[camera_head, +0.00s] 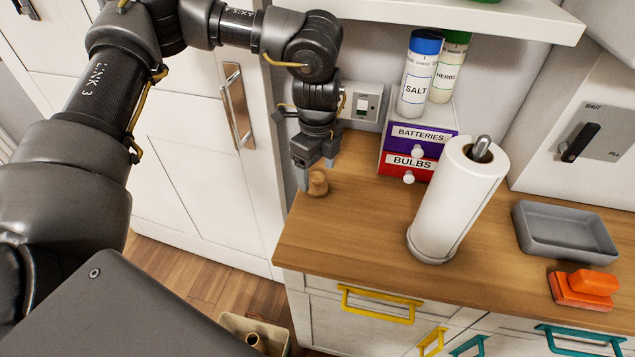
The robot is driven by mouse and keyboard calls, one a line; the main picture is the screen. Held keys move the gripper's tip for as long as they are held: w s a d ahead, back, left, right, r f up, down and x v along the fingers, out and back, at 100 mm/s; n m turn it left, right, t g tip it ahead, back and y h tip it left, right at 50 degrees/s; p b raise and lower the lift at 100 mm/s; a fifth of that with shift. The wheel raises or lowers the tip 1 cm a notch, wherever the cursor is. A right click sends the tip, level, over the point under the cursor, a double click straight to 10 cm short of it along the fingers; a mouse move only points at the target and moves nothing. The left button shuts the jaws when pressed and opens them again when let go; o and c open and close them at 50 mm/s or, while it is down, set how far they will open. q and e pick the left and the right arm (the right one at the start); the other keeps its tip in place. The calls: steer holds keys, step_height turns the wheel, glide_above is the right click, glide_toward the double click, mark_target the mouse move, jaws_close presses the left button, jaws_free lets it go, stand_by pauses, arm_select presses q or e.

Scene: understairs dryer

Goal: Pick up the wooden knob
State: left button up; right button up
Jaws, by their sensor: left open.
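The wooden knob (318,184) is a small, light-brown piece standing on the wooden countertop (370,215) near its left end. My left gripper (314,176) points down at the knob from above. One grey finger shows on the knob's left side, and the other finger is partly hidden. The gripper is open, and I cannot tell whether a finger touches the knob. The knob appears to rest on the counter. My right gripper is not in view.
A salt jar (419,75) stands above. A white shelf (440,12) overhangs. Counter in front is clear.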

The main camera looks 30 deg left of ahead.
mark_target(317, 176)
arm_select(q)
step_height(317, 176, down, 4)
steer(key=shift+r, duration=0.25)
steer(key=c, duration=1)
steer(key=shift+c, duration=0.2)
steer(key=shift+r, duration=0.2)
